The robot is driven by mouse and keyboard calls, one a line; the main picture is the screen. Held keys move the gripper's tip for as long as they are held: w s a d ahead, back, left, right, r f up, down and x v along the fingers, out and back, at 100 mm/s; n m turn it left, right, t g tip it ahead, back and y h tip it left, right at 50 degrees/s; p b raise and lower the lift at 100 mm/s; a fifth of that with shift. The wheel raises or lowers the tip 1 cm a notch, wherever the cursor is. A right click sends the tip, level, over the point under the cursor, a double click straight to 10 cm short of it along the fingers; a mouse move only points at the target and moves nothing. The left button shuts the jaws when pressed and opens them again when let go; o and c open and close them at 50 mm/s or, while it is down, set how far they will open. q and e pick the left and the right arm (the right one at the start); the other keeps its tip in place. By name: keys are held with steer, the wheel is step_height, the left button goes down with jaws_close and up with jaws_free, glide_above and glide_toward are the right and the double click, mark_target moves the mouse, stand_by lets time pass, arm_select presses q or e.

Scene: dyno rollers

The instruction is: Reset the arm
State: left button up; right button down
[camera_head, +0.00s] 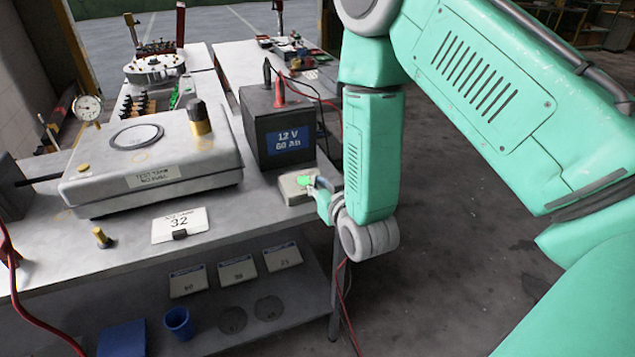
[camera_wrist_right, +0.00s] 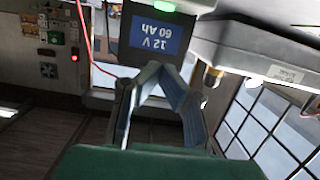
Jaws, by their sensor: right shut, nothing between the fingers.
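My right arm, mint green, comes in from the right in the head view and hangs down at the table's right front corner. My right gripper (camera_head: 318,190) is at a small pale box with a green lit top (camera_head: 297,187); I cannot tell whether it touches the box. In the wrist view the right gripper (camera_wrist_right: 153,72) has its fingers closed together at the tips, with nothing between them. The green light (camera_wrist_right: 163,5) shows at the top edge there. My left gripper is not in view.
A dark 12 V battery (camera_head: 280,130) with red and black clamps stands behind the small box. A blue cup (camera_head: 179,323) stands on the lower shelf. Floor right of the table is clear.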

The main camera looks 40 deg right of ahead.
stand_by(0.5)
steer(key=s+a+f+n+g+y+b, duration=0.1)
steer(key=s+a+f+g+b, duration=0.2)
steer(key=s+f, duration=0.55)
steer(key=s+a+f+n+g+y+b, duration=0.15)
steer(key=s+f+g, duration=0.4)
steer(key=f, duration=0.55)
steer(key=s+a+f+g, duration=0.1)
steer(key=s+f+g, duration=0.2)
steer(key=s, duration=0.5)
steer(key=s+a+f+g+b, duration=0.1)
steer(key=s+f+g, duration=0.2)
steer(key=s, duration=0.6)
steer(key=shift+a+f+n+y, duration=0.15)
steer(key=shift+f+n+y, duration=0.2)
steer(key=shift+y, duration=0.1)
